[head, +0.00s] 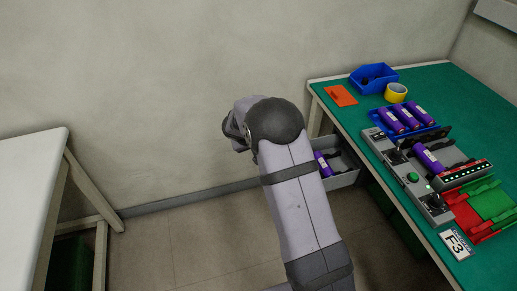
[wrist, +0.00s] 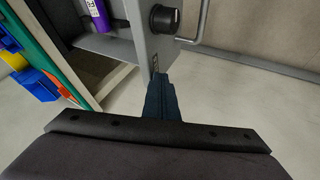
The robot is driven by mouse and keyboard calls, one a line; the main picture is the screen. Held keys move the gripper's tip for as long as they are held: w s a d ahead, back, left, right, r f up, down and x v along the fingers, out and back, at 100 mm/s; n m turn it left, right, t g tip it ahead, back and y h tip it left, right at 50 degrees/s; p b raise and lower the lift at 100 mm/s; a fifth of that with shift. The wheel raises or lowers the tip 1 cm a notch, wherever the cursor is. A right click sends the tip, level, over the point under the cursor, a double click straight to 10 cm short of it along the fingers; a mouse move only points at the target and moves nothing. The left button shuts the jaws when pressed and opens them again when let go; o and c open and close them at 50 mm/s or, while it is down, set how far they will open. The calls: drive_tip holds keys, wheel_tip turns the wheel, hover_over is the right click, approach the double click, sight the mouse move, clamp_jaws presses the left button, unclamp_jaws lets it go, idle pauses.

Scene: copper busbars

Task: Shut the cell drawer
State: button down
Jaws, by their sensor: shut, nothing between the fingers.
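The cell drawer (head: 343,181) is a grey tray standing open from under the green bench in the head view. A purple cell (head: 323,164) lies in it. In the wrist view the drawer's grey front panel (wrist: 150,47) carries a round black knob, and a metal bar handle (wrist: 203,30) sticks out to the right. The purple cell (wrist: 97,14) shows behind the panel. My gripper (wrist: 160,80) is shut and empty, its dark blue fingertips close to the panel's edge. I cannot tell whether they touch it. In the head view my arm hides the fingers and part of the drawer.
The green bench (head: 436,78) holds a blue bin (head: 372,78), yellow tape (head: 396,92), an orange card (head: 341,95), a blue tray of purple cells and a grey control fixture (head: 408,178). A white table (head: 28,185) stands at left. The floor between is clear.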

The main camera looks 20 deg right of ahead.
drive_tip(key=d+p, duration=0.1)
drive_tip(key=d, duration=2.4)
drive_tip(key=shift+d+p, duration=0.25)
drive_tip(key=shift+p, duration=0.05)
drive_tip(key=shift+s+d+r, duration=0.1)
drive_tip(key=shift+r, duration=0.1)
drive_tip(key=s+a+r+b, duration=0.3)
drive_tip(key=a+r+b, duration=0.1)
drive_tip(key=a+r, duration=0.3)
drive_tip(key=shift+s+a+r, duration=0.3)
drive_tip(key=shift+a+r, duration=0.05)
drive_tip(key=shift+a, duration=0.85)
